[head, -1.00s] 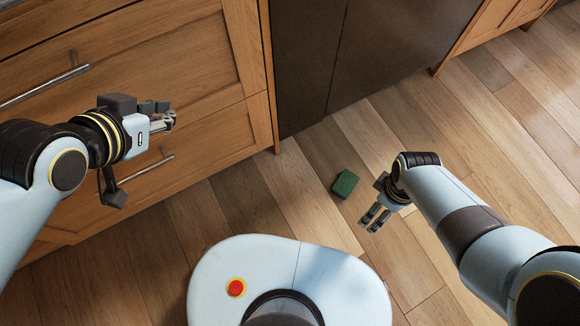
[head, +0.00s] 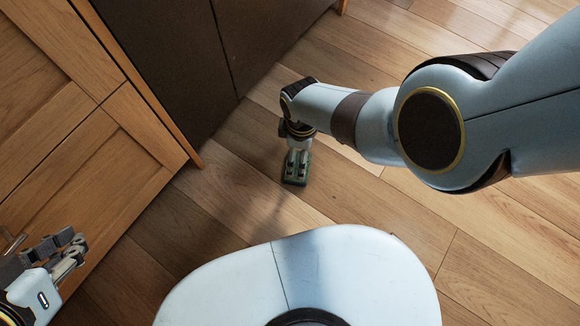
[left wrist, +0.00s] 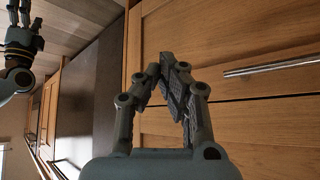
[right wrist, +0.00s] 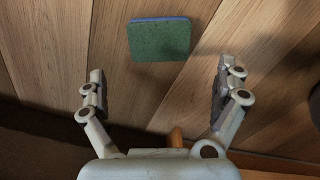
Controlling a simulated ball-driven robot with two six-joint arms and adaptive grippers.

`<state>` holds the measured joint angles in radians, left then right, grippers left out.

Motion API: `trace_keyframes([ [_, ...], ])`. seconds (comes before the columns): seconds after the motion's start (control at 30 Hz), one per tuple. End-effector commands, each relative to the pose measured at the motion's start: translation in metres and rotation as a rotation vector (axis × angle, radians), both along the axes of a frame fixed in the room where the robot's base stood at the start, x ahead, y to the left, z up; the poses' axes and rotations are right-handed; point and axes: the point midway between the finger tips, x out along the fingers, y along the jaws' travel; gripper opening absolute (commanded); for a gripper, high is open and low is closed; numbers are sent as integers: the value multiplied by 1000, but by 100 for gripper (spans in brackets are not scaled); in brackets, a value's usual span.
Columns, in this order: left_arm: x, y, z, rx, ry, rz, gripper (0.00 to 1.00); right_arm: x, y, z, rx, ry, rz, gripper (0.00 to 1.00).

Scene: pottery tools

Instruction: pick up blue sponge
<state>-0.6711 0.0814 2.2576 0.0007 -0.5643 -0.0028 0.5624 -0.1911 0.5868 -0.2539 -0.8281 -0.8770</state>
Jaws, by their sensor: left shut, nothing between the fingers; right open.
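The sponge (right wrist: 160,40) lies flat on the wood floor, green on its upper face with a thin blue edge showing. In the head view the sponge (head: 296,181) is partly hidden by my right gripper (head: 297,172), which hangs over it. In the right wrist view my right gripper (right wrist: 157,88) is open and empty, its fingers spread wide. The sponge there lies beyond the fingertips, between their lines and apart from them. My left gripper (head: 72,243) is at the left edge of the head view. In the left wrist view its fingertips (left wrist: 172,62) meet with nothing between them.
A wooden cabinet (head: 100,150) with drawers stands at the left, close to my left gripper; a metal handle (left wrist: 272,66) juts from it. A dark panel (head: 180,60) adjoins it at the back. The wood floor (head: 400,215) around the sponge is clear.

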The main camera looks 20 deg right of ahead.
Motion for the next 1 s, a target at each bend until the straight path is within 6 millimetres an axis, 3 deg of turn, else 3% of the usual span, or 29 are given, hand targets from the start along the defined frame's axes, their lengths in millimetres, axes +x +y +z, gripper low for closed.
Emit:
trace_keyframes([
  [0.03,-3,0,-10,-1,-22,0,0,-3,0,-9,0,6,0,100],
  [0.23,-8,-2,-23,-5,-162,-11,0,-4,0,-27,-1,7,0,100],
  [0.5,5,-7,-9,-11,-402,-33,0,-3,0,-47,0,6,0,100],
  [0.77,10,-9,2,-14,-493,-43,0,-1,0,-51,-1,3,0,100],
  [1.0,40,-12,36,-14,-652,-62,0,-2,0,-59,0,4,0,100],
])
